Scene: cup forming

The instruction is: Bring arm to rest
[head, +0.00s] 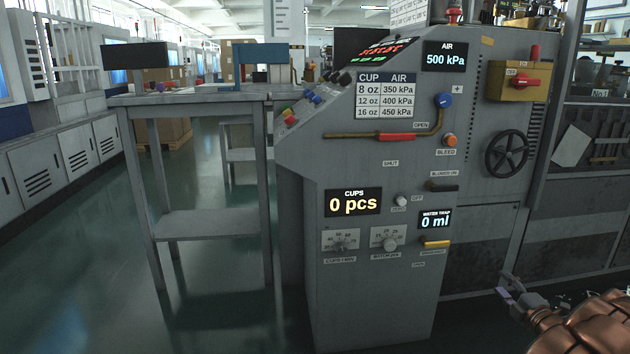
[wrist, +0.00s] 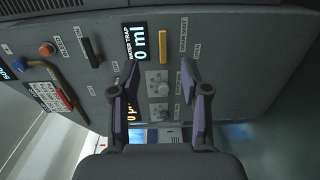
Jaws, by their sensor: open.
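My gripper (head: 512,290) is at the lower right in the head view, in front of the grey machine and right of its control cabinet (head: 375,300). In the wrist view my gripper (wrist: 160,90) shows two fingers spread apart with nothing between them. Beyond the fingers is the control panel (wrist: 225,60), seen turned on its side, with dials, a yellow handle (wrist: 165,46) and the water trap display (wrist: 136,41) reading 0 ml. My gripper appears apart from the panel.
The cabinet carries a cups display (head: 353,203) reading 0 pcs, an air display (head: 445,57) reading 500 kPa, a red-handled lever (head: 397,137) and a black handwheel (head: 507,154). A grey table (head: 205,97) stands left of it. Green floor (head: 80,290) at the left is clear.

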